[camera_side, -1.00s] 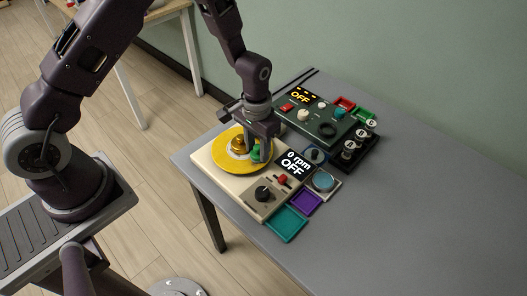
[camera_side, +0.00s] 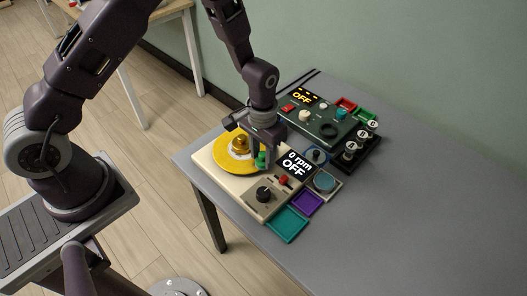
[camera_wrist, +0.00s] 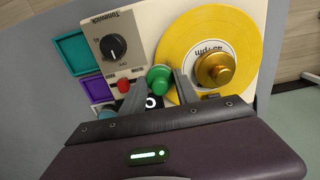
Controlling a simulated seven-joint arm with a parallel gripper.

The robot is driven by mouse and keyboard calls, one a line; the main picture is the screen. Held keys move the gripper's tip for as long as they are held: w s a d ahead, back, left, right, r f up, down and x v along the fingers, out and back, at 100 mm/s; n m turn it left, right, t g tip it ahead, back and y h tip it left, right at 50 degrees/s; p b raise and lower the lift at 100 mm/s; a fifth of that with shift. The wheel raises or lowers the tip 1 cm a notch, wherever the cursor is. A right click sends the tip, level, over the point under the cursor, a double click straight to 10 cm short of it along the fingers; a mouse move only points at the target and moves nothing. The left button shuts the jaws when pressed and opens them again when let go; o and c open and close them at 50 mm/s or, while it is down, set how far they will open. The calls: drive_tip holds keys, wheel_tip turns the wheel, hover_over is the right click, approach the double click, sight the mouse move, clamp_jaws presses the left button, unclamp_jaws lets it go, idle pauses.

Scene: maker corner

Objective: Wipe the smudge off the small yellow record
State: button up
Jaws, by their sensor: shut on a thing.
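The small yellow record (camera_side: 222,163) lies on the cream turntable (camera_side: 215,177), with a gold knob-like piece (camera_side: 241,143) on its centre. It also shows in the wrist view (camera_wrist: 180,45), with lettering on its pale label. My gripper (camera_side: 264,160) is over the record's right edge, pointing down. Its fingers are shut on a green round-topped piece (camera_wrist: 159,77), which sits at the record's rim in the wrist view. The underside of the green piece is hidden, so I cannot tell whether it touches the record. I cannot make out a smudge clearly.
The turntable's display (camera_side: 296,165) reads 0 rpm OFF, near a red slider (camera_side: 284,180) and black dial (camera_side: 263,194). Teal (camera_side: 287,224) and purple (camera_side: 307,202) trays lie in front. A dark green device (camera_side: 320,122) stands behind. The table's right side is clear.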

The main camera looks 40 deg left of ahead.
drive_tip(key=shift+s+a+f, duration=0.1)
drive_tip(key=shift+a+f, duration=0.05)
drive_tip(key=shift+a, duration=1.8)
drive_tip(key=shift+d+r, duration=0.2)
drive_tip(key=shift+d, duration=1.95)
drive_tip(key=shift+r, duration=3.05)
drive_tip(key=shift+r, duration=1.5)
drive_tip(key=shift+f, duration=0.1)
drive_tip(key=shift+w+f, duration=0.2)
drive_tip(key=shift+f, duration=1.55)
drive_tip(key=shift+w+f, duration=0.2)
drive_tip(key=shift+f, duration=1.55)
